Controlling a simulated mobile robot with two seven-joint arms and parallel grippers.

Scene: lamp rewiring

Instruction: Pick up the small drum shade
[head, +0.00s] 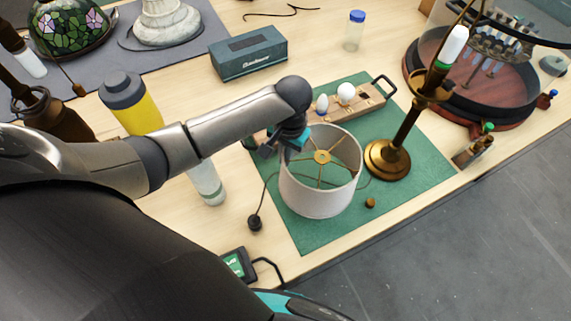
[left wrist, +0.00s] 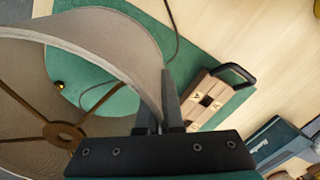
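The small drum shade (head: 318,197) is pale, with an open top and brass spokes meeting at a ring. It appears upright on the green mat; I cannot tell whether it is slightly raised. My left gripper (head: 285,142) is at its far-left rim. In the left wrist view the shade (left wrist: 128,40) fills the left side, and the narrowly spaced fingers of my left gripper (left wrist: 161,108) have its wall between them, one inside and one outside. They look shut on the wall. My right gripper is not in view.
A brass lamp stand (head: 397,140) stands close right of the shade on the green mat (head: 318,240). A wooden block with bulbs (head: 365,103) lies behind. A clear bottle (head: 207,187) and a small meter (head: 238,264) are nearby. The table edge is at the front right.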

